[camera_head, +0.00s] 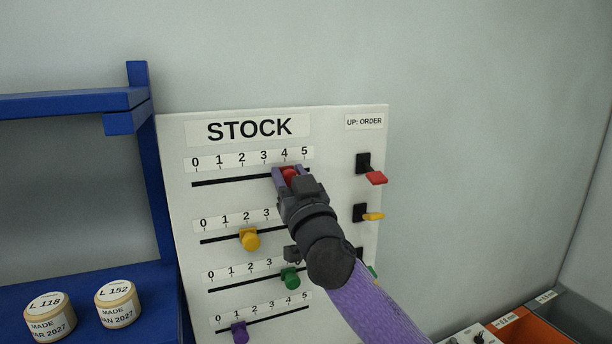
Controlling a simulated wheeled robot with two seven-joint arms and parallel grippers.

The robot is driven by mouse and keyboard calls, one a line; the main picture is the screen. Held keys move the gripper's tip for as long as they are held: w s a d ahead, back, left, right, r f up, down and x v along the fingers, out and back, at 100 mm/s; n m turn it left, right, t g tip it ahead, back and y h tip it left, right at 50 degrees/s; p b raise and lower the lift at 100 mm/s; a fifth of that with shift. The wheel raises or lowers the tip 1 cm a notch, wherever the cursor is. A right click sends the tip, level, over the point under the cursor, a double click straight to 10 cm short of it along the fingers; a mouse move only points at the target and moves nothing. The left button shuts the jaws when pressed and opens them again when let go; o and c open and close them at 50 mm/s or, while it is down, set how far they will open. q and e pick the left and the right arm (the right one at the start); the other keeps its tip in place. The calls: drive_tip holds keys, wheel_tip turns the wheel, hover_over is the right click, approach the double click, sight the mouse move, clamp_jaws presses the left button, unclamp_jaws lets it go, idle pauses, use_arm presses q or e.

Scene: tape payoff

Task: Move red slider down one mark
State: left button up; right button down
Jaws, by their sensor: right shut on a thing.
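The white STOCK board (345,200) stands upright against the wall, with several slotted scales marked 0 to 5. The red slider (290,174) is in the top slot, just below the 4 mark. My right gripper (288,177) is shut on the red slider, and its arm comes up from the lower right. The gripper hides part of the slider and the slot around it. My left gripper is not in view.
Below sit the yellow slider (250,239), green slider (290,278) and purple slider (239,331). Red (376,178) and yellow (373,216) levers stick out at right. A blue shelf (80,102) and two labelled rolls (50,317) are at left.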

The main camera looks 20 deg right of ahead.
drive_tip(key=shift+c, duration=1.6)
unclamp_jaws()
drive_tip(key=b+v, duration=0.3)
drive_tip(key=v, duration=0.7)
